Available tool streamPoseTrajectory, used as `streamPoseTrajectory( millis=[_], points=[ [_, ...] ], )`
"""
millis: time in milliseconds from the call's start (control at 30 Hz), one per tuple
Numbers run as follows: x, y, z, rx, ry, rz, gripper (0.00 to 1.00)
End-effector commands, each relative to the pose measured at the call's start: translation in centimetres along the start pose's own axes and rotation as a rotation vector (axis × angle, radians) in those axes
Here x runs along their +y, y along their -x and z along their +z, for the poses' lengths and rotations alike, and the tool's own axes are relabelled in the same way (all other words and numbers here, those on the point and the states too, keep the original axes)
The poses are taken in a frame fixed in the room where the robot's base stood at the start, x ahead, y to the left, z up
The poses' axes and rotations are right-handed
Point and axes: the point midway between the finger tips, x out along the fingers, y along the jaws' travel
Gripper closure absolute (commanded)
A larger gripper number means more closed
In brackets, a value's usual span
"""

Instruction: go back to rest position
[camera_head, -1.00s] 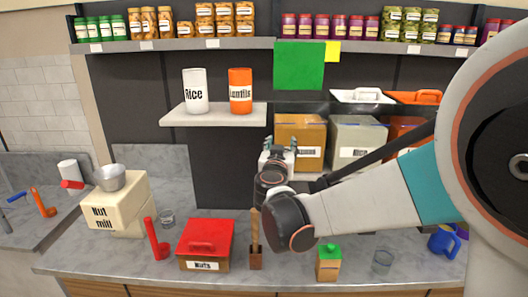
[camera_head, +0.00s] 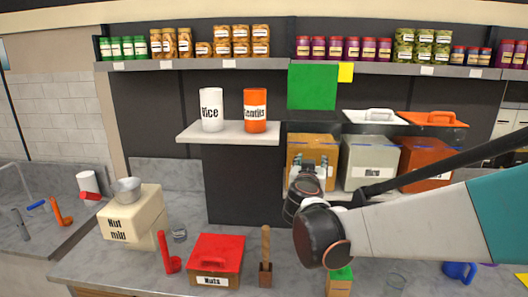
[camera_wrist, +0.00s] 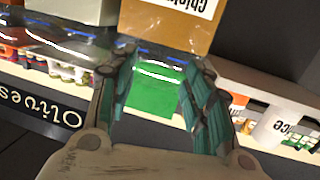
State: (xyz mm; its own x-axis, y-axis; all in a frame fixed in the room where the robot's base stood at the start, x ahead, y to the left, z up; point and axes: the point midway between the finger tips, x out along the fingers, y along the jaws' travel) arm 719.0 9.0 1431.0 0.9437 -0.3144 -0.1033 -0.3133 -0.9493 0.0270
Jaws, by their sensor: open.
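My gripper (camera_head: 314,163) is held in the air above the counter, in front of the ochre bin (camera_head: 302,148). In the wrist view its two teal-padded fingers (camera_wrist: 163,60) are spread apart with nothing between them. A bin with a partly hidden label starting "Chick" (camera_wrist: 190,15) shows beyond the fingertips. A green panel (camera_wrist: 155,90) shows far behind the gap between the fingers. My arm reaches in from the right of the head view and hides part of the counter and bins.
Rice (camera_head: 211,109) and lentils (camera_head: 255,109) canisters stand on a small shelf left of my gripper. Below on the counter (camera_head: 110,270) are the nut mill (camera_head: 135,217), a red nuts box (camera_head: 215,260), a brown holder with a wooden handle (camera_head: 265,268) and a green-lidded box (camera_head: 340,283).

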Motion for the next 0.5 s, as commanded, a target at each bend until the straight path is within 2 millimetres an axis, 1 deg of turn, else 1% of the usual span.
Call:
streamPoseTrajectory(
  millis=[33,100,167,200,267,300,367,400,467,500],
  points=[
    [1.6,1.0,1.7,-0.034,0.004,0.022,0.54],
    [3.8,2.6,3.5,-0.094,0.016,0.049,0.54],
    [5.5,4.1,5.1,-0.15,0.027,0.068,0.54],
    [6.5,5.2,6.3,-0.189,0.034,0.076,0.54],
    [8.0,6.9,8.2,-0.247,0.046,0.084,0.54],
    [8.8,8.1,9.5,-0.287,0.054,0.086,0.54],
    [9.9,9.9,11.7,-0.348,0.064,0.083,0.54],
    [10.6,11.2,13.1,-0.389,0.071,0.077,0.54],
    [11.4,13.2,15.4,-0.45,0.082,0.062,0.54],
    [11.8,14.5,16.9,-0.49,0.089,0.049,0.54]
  ],
)
